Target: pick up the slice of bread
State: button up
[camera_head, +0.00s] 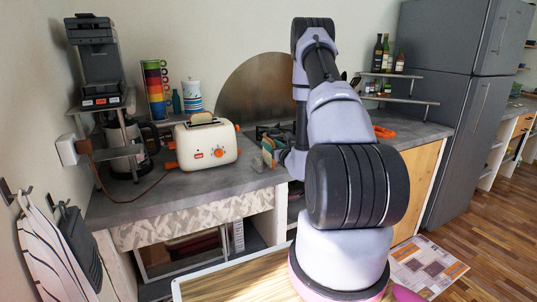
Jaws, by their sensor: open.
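A slice of bread (201,119) shows as a tan top edge in the slot of the cream toaster (207,146). The toaster stands on the grey counter and has orange knobs and feet. My gripper (273,158) is to the right of the toaster, low over the counter and apart from the bread. It is open, but it is small here and partly hidden by my arm. A small tan and teal item (267,147) shows beside it; I cannot tell what it is or whether they touch.
A coffee maker (128,145) stands left of the toaster. Stacked coloured cups (154,90) and a striped canister (193,97) stand behind it. A hob lies behind my arm. Bottles (382,52) stand on a right shelf. The counter's front left (150,205) is clear.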

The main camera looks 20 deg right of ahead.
jog(key=shift+w, duration=1.35)
grip_shut()
